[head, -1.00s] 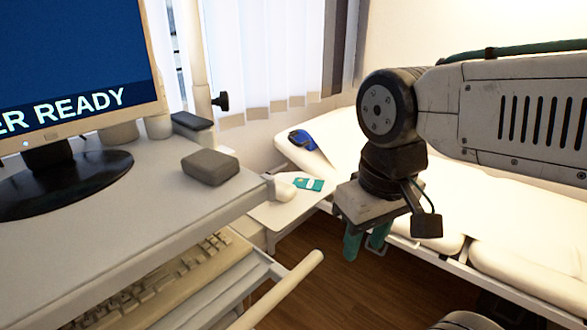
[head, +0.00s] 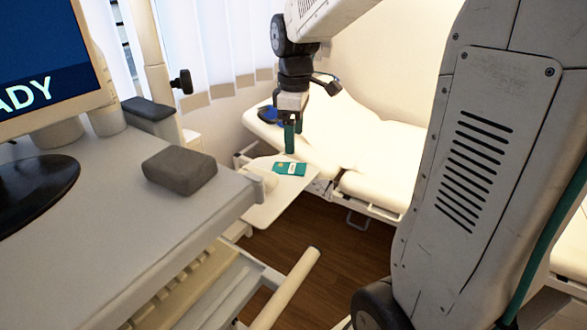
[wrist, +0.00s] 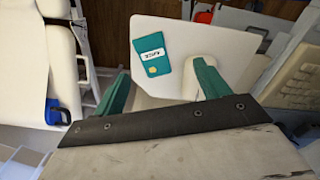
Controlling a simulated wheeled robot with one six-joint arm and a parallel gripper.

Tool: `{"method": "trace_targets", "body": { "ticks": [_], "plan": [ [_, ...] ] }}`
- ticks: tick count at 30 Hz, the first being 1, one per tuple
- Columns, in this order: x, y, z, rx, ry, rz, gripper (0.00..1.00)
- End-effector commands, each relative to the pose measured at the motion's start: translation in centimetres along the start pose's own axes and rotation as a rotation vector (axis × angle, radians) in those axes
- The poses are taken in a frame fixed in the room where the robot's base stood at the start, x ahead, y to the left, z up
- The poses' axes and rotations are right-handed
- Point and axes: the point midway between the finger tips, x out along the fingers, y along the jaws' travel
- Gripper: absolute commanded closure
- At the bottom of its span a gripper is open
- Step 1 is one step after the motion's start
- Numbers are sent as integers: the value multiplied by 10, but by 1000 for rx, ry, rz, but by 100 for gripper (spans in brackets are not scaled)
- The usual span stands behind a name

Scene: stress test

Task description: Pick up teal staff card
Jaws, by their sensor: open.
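The teal staff card (head: 289,169) lies flat on a small pale side shelf (head: 262,212) beyond the cart's desk. In the wrist view the card (wrist: 151,56) shows a white label and a small gold patch, and lies on the white shelf (wrist: 186,34). My gripper (head: 291,137) hangs fingers down above the far side of the shelf, apart from the card. In the wrist view its two green fingers (wrist: 160,88) are spread wide and nothing is between them in its grip. The card appears between and beyond the fingertips.
A pale rounded object (wrist: 200,70) sits beside the card on the shelf. A grey block (head: 180,171) lies on the desk, with a monitor (head: 40,65) at left. A cream padded couch (head: 385,150) with a blue item (head: 268,115) stands behind. A pale handle bar (head: 285,290) juts out in front.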

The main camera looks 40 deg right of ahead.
Motion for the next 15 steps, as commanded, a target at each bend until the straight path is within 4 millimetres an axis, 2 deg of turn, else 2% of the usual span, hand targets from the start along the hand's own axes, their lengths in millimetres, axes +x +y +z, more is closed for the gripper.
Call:
{"method": "trace_targets", "body": {
  "ticks": [1,4,15],
  "plan": [
    [5,9,-1,-21,-3,-5,25],
    [11,19,-3,-53,-4,-7,25],
    [54,18,-4,-62,-6,-9,25]
  ]
}}
